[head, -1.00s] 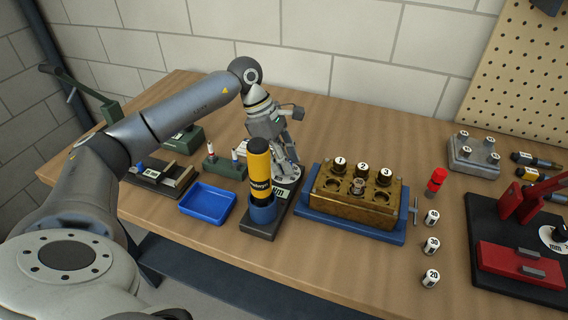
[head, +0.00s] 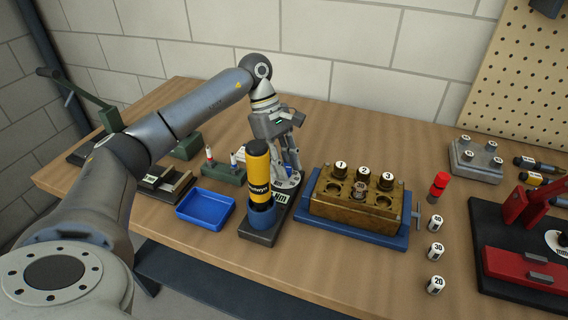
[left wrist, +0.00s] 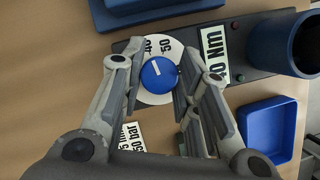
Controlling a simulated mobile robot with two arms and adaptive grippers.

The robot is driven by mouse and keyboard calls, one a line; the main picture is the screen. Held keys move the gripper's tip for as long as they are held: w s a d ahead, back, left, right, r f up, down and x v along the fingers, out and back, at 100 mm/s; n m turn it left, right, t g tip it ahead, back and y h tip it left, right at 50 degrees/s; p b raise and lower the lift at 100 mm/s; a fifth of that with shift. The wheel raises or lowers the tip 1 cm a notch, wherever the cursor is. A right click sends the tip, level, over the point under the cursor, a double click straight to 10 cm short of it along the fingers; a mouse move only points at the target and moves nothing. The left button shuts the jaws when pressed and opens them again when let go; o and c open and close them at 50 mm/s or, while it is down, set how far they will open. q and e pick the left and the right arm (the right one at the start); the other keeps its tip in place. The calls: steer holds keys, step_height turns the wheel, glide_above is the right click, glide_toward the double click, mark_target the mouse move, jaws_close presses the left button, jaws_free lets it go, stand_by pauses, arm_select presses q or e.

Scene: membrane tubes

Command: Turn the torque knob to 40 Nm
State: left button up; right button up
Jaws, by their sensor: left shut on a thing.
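The torque knob (left wrist: 159,75) is a round blue cap with a white pointer line. It sits on a white dial (left wrist: 150,97) printed with numbers, among them 50 and what looks like 40. My left gripper (left wrist: 158,82) is shut on the knob, one finger on each side. My right gripper is in neither view.
A yellow and black cylinder in a blue cup (head: 262,216) stands close in front of the dial. A blue tray (head: 206,209) lies to its left. A brass block with numbered caps (head: 350,207) is to the right. Bare table lies behind the block.

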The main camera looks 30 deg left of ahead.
arm_select(q)
steer(key=shift+a, duration=0.1)
steer(key=o, duration=1)
steer(key=v, duration=1.2)
